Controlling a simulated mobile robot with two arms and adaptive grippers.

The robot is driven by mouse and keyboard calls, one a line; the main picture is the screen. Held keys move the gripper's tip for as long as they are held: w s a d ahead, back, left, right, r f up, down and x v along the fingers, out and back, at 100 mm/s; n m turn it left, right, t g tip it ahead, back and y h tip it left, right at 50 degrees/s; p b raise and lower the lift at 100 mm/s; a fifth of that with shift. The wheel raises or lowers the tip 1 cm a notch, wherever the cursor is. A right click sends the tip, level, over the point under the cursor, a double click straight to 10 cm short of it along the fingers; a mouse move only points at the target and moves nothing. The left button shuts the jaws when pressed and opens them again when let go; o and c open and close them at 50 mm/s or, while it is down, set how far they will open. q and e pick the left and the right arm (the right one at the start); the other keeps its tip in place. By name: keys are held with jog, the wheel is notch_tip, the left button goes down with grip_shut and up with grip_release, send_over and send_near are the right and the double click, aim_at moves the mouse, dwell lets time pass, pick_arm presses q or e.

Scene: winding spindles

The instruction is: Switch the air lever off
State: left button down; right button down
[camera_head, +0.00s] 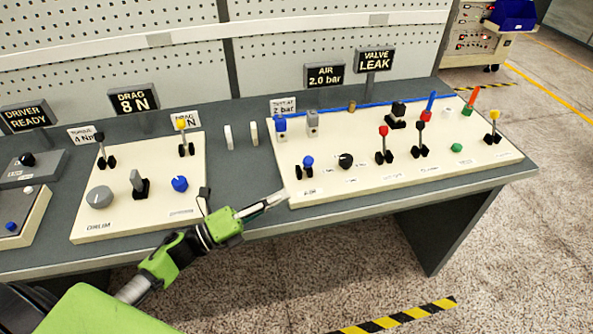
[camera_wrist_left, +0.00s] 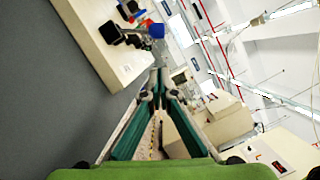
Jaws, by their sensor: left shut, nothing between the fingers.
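The air lever (camera_head: 307,162) has a blue knob on a black base at the front left of the right-hand cream panel, above a label that seems to read AIR. It also shows at the top of the left wrist view (camera_wrist_left: 155,30). It looks short from the head, and I cannot tell which way it leans. My left gripper (camera_head: 281,198) is shut and empty, just in front and to the left of the lever at the panel's front left corner, apart from it. In the left wrist view its fingertips (camera_wrist_left: 159,75) meet below the knob. My right gripper is not in view.
The air display (camera_head: 325,75) reads 2.0 bar, beside a VALVE LEAK display (camera_head: 375,60). A black knob (camera_head: 345,160), a red-knobbed lever (camera_head: 383,145) and several others stand right of the air lever. The left panel (camera_head: 110,225) carries knobs and levers.

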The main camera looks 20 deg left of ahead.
aim_at(305, 164)
pick_arm(q)
jog(key=p+x, duration=0.1)
jog(key=x, duration=0.3)
jog(key=shift+r, duration=0.15)
jog(key=shift+w+a+r+p, duration=0.1)
jog(key=shift+w+r+p, duration=0.15)
jog(key=shift+w, duration=0.3)
jog(key=shift+w+a+r+p, duration=0.1)
jog(key=shift+w+r+p, duration=0.1)
jog(key=shift+w, duration=0.4)
jog(key=shift+w+r, duration=0.1)
jog(key=shift+w, duration=0.6)
jog(key=shift+r+n+p, duration=0.25)
jog(key=shift+n+p, duration=0.05)
jog(key=shift+p, duration=0.25)
jog(key=shift+w+a, duration=0.1)
jog(key=shift+w+a+r+n+y+p, duration=0.25)
jog(key=shift+r+n+y+p, duration=0.1)
jog(key=shift+n+p, duration=0.5)
